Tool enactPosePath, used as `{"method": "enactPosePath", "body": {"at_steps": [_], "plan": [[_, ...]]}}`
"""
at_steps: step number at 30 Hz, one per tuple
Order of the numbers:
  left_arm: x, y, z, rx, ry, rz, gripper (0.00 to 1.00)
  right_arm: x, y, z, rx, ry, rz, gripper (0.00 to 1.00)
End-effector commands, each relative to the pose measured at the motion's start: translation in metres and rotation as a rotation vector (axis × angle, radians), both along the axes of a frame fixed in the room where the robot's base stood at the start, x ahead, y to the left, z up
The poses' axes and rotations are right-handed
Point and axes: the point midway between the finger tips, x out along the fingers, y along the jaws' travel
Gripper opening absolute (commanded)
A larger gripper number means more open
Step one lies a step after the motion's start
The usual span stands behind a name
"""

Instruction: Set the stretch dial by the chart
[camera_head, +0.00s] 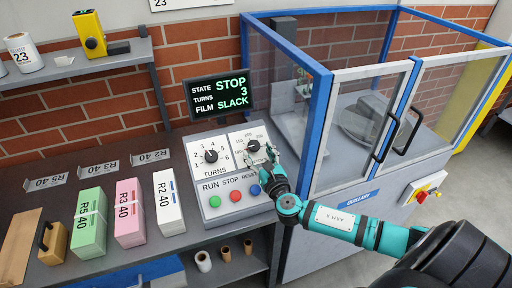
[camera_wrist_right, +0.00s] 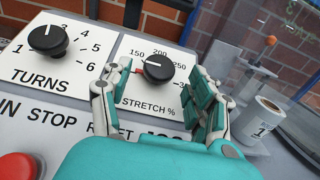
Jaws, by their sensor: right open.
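The stretch dial (camera_head: 253,145) is a black knob on a white plate marked STRETCH %, with 150, 200 and 250 readable around it. In the right wrist view the dial (camera_wrist_right: 159,68) has a white pointer line that seems to point to the upper left, near 150. My right gripper (camera_head: 262,157) is at the plate's lower right. In the wrist view the open fingers of this gripper (camera_wrist_right: 160,98) stand on either side of the dial's lower part; contact cannot be told. I cannot make out a chart. My left gripper is not in view.
The turns dial (camera_wrist_right: 48,40) sits left of the stretch dial. A display (camera_head: 218,94) reads STOP, 3, SLACK. A blue-framed glazed enclosure (camera_head: 318,110) stands close right. Bundles, including a white one (camera_head: 168,202), stand left.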

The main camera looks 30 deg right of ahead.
Motion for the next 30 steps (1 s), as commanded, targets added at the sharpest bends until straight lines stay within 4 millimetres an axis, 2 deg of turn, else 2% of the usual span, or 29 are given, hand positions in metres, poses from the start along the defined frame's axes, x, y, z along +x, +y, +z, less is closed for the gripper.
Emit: {"method": "enactPosePath", "body": {"at_steps": [3,6,16,28,30], "plan": [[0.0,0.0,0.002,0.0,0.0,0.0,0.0,0.015,-0.004,0.0,0.0,-0.001,-0.001,0.6],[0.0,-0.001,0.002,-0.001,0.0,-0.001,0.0,0.022,-0.005,0.0,0.0,0.0,-0.001,0.6],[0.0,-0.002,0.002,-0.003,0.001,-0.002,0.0,0.025,-0.006,-0.001,0.0,0.001,0.0,0.6],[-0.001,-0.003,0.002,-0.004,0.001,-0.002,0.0,0.025,-0.006,-0.001,0.0,0.001,-0.001,0.09],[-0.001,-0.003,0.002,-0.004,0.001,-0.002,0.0,0.025,-0.006,0.0,0.0,0.001,-0.001,0.07]]}}
